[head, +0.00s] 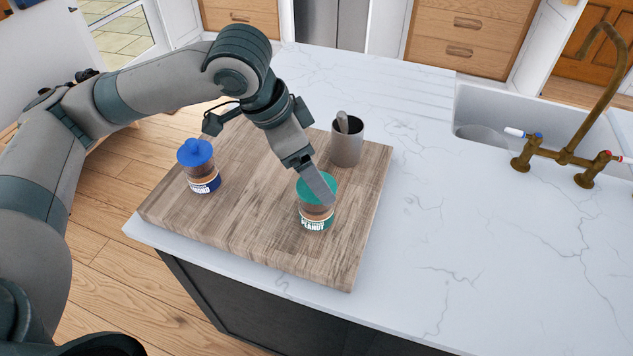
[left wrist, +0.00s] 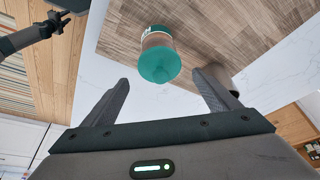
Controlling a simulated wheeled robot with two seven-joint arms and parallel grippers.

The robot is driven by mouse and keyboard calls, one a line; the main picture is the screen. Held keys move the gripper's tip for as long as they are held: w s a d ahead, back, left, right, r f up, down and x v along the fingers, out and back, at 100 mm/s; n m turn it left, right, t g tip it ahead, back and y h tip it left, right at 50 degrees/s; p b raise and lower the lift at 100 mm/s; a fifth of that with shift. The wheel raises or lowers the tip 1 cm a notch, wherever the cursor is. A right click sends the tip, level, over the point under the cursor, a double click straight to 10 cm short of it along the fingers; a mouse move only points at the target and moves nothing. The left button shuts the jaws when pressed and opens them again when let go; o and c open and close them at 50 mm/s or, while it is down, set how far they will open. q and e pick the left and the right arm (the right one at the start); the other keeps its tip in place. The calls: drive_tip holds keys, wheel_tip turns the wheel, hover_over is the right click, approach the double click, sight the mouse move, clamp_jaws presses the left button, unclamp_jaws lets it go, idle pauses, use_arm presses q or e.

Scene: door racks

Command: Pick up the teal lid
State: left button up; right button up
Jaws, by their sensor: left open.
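The teal lid (head: 317,188) sits on top of a peanut jar (head: 317,217) that stands upright on the wooden board. The lid also faces the camera in the left wrist view (left wrist: 159,66). My left gripper (head: 322,190) is over the lid in the head view, with one finger in front of it. In the left wrist view its fingers (left wrist: 161,78) are spread wide on either side of the lid, with a gap to each, and hold nothing. What looks like my right gripper (left wrist: 50,25) shows small at the top left of that view, its jaws unclear.
A blue-lidded jar (head: 198,167) stands on the left of the wooden board (head: 240,225). A grey cup (head: 346,146) with a utensil stands behind the peanut jar. The white counter (head: 440,230) is clear to the right, up to the sink and brass tap (head: 570,155).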

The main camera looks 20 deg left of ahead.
use_arm(q)
drive_tip(key=shift+x, duration=1.45)
drive_tip(key=shift+a, duration=0.1)
drive_tip(key=c, duration=1.1)
